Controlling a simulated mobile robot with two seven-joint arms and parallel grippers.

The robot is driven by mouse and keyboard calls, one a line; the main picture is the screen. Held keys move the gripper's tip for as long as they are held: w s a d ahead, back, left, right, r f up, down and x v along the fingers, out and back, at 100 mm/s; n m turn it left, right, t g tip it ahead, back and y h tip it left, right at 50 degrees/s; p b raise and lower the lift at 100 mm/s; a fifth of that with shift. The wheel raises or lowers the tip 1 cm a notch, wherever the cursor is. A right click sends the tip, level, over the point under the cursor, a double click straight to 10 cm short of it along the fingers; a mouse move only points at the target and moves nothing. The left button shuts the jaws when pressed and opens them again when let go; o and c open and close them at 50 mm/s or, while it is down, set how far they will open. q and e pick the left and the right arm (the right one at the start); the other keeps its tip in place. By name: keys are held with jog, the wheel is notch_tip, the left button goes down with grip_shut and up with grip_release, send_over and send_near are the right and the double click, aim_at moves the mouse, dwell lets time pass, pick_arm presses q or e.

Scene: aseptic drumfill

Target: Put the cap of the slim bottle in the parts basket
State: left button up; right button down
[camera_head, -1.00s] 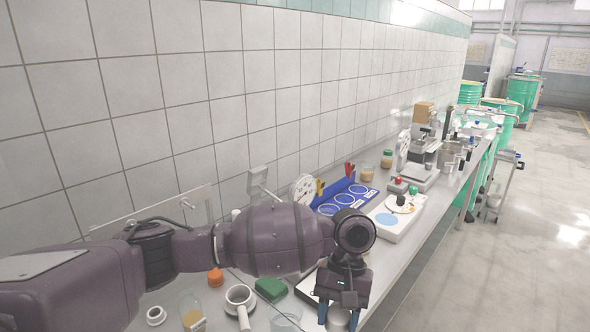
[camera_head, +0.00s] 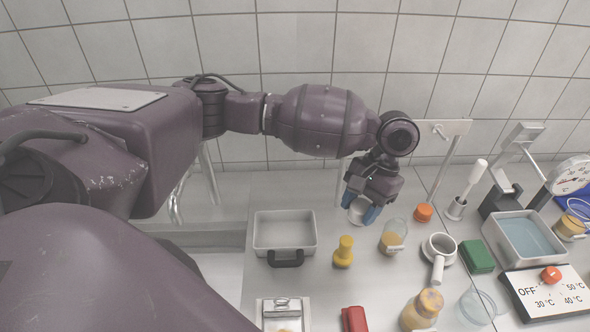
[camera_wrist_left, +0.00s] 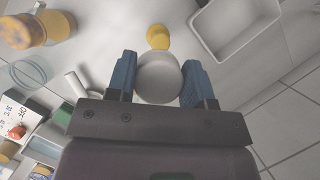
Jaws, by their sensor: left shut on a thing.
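My left gripper (camera_head: 364,208) is shut on a pale round thing (camera_head: 357,210), which is white and cup-like in the head view. In the left wrist view, the round thing (camera_wrist_left: 158,78) sits between the blue fingers; I cannot tell whether it is the cap. A grey rectangular tray with a black handle (camera_head: 285,213), possibly the parts basket, stands left of the gripper and looks empty. Its rim also shows in the left wrist view (camera_wrist_left: 222,50). I cannot tell which bottle is the slim one. A clear jar with amber contents (camera_head: 391,238) stands beside the gripper. My right gripper is not in view.
A yellow knobbed piece (camera_head: 343,252) stands between tray and jar. An orange piece (camera_head: 424,212), a white handled cup (camera_head: 438,250), a green block (camera_head: 477,256) and a yellow bottle (camera_head: 422,308) stand to the right. A red block (camera_head: 354,319) is at the front.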

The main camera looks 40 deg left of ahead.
pick_arm(q)
jog(key=s+a+r+m, duration=0.1)
jog(key=s+a+m, duration=0.1)
jog(key=a, duration=0.8)
jog(key=r+m+y+p, duration=0.1)
jog(key=r+m+y, duration=0.1)
jog(key=m, duration=0.1)
send_over(267, 240)
jog(key=w, duration=0.1)
jog(key=shift+t, duration=0.3)
jog(key=f, duration=1.3)
jog(key=f+p, duration=0.1)
jog(key=f, duration=0.6)
jog(key=shift+d+f, duration=0.1)
jog(key=shift+d, duration=0.25)
jog(key=o, duration=1)
jog(key=shift+w+f, duration=0.1)
jog(key=shift+c, duration=0.2)
jog(key=v, duration=1.2)
jog(key=shift+a+r+b, duration=0.15)
jog(key=shift+r+b, duration=0.1)
jog(key=shift+b, duration=0.05)
